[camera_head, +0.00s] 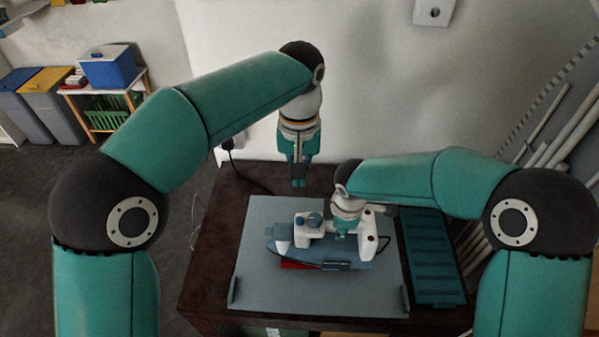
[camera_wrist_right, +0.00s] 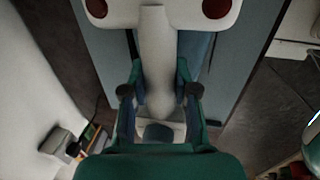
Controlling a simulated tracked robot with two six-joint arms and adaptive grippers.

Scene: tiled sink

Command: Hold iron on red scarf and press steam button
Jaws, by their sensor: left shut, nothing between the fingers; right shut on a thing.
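The white and blue-grey iron (camera_head: 367,238) is on the board in the head view, lying lengthwise left to right. A strip of red scarf (camera_head: 297,265) shows along its near edge; the rest is hidden under the iron. Blue knobs (camera_head: 313,219) sit on the iron's left upper part; which is the steam button I cannot tell. My right gripper (camera_head: 341,235) is shut on the iron's handle. The white handle (camera_wrist_right: 157,80) shows between the fingers in the right wrist view. My left gripper (camera_head: 299,183) is shut and empty, pointing down above and behind the iron.
A grey board (camera_head: 255,285) covers much of the dark table (camera_head: 212,250). A slatted blue tray (camera_head: 432,260) lies at the right. A cable runs from the back wall behind my left gripper. White pipes lean at the far right.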

